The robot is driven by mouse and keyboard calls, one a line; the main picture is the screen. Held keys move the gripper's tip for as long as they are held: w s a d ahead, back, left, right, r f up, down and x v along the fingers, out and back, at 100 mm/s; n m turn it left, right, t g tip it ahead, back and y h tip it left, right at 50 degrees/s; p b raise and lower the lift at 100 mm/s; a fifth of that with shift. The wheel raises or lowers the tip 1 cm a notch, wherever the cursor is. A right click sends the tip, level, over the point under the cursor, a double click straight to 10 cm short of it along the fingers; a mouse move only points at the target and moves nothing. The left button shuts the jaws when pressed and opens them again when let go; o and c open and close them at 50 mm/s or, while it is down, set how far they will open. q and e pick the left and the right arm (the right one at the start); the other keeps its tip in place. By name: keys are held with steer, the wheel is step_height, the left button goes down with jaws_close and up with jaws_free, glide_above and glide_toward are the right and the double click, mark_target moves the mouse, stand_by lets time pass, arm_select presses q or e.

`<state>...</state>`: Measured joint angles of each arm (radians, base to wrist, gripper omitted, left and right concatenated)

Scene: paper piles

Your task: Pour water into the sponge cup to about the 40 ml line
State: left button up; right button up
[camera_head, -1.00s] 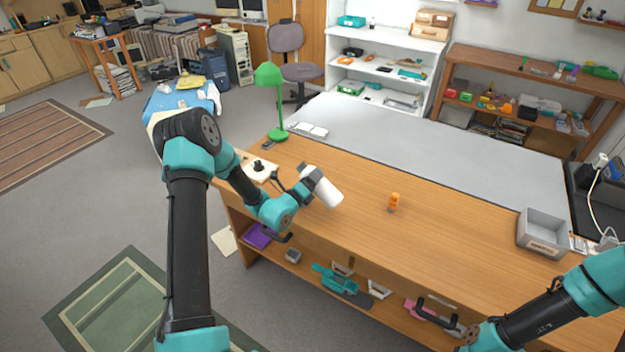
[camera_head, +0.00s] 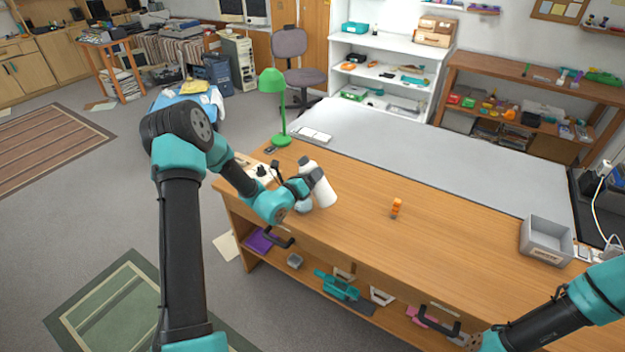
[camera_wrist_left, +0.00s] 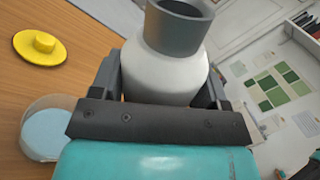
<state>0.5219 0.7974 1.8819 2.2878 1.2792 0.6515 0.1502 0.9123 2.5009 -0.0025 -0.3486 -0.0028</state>
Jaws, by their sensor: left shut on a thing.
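My left gripper (camera_head: 314,178) is shut on a white bottle (camera_head: 325,194) above the left part of the wooden table, and the bottle is tilted. In the left wrist view the bottle (camera_wrist_left: 165,75) with its grey neck sits between the fingers. A clear cup with light blue contents, the sponge cup (camera_wrist_left: 45,132), stands beside the gripper at the left edge of that view, partly hidden by the gripper body. It shows in the head view as a pale round shape (camera_head: 303,206). Its scale lines and the water level cannot be read.
A yellow disc with a knob (camera_wrist_left: 39,46) lies on the table near the cup. A green lamp (camera_head: 273,105) stands at the back left. A small orange object (camera_head: 396,206) stands mid-table and a grey bin (camera_head: 546,240) is at the right. The table between them is clear.

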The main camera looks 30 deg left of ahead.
mark_target(305, 162)
arm_select(q)
steer(key=shift+a+r+m, duration=0.2)
steer(key=shift+r+m, duration=0.3)
steer(key=shift+r, duration=0.1)
steer(key=shift+a+r+m+g, duration=0.2)
steer(key=shift+a+r+m, duration=0.1)
steer(key=shift+r+m, duration=0.5)
steer(key=shift+a+r+m+g, duration=0.25)
steer(key=shift+r+m, duration=0.25)
steer(key=shift+r, duration=0.55)
steer(key=shift+w+a+m, duration=0.15)
steer(key=shift+a+m, duration=0.5)
steer(key=shift+m, duration=0.55)
steer(key=shift+a+f+m+g, duration=0.2)
steer(key=shift+a+m+g, duration=0.25)
steer(key=shift+m, duration=0.45)
